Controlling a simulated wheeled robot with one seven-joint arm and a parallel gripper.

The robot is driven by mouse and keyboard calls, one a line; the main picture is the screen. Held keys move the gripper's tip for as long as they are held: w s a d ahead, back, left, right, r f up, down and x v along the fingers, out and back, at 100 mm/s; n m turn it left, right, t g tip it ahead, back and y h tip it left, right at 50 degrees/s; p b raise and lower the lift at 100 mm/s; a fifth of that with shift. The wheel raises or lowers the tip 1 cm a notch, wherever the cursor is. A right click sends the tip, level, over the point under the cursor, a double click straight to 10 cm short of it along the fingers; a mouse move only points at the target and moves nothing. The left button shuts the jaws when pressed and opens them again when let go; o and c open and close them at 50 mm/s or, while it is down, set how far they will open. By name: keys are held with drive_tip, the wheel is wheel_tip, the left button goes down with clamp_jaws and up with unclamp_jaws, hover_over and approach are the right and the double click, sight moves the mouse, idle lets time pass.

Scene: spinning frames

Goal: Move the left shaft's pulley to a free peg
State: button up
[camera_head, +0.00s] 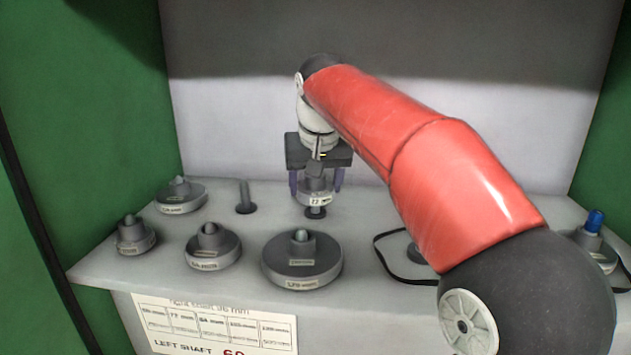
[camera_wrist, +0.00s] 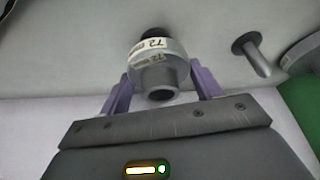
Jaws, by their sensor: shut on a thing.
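My gripper (camera_head: 316,186) points down over the back row of the shelf, its purple fingers shut on a small grey pulley (camera_head: 315,197) labelled 72. The pulley also shows between the fingers (camera_wrist: 158,84) in the wrist view. It is held just above the dark foot of a peg (camera_head: 316,213); I cannot tell whether the peg's tip is inside its bore. Another peg (camera_head: 245,199) stands bare to the left, and a bare peg (camera_wrist: 251,54) shows in the wrist view. The left shaft is mostly hidden behind my arm; a dark round part (camera_head: 416,254) shows there.
Pulleys stand at the back left (camera_head: 181,196), left (camera_head: 135,236), front left (camera_head: 212,248) and front middle (camera_head: 301,262). A black belt (camera_head: 381,253) lies at the right, near a blue-tipped shaft (camera_head: 595,221). A sign (camera_head: 215,325) hangs on the shelf front.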

drive_tip(key=shift+f, duration=0.25)
drive_tip(key=shift+f+b, duration=0.85)
drive_tip(key=shift+f, duration=0.1)
drive_tip(key=o, duration=1.2)
drive_tip(key=shift+o, duration=0.3)
drive_tip(key=shift+o, duration=0.9)
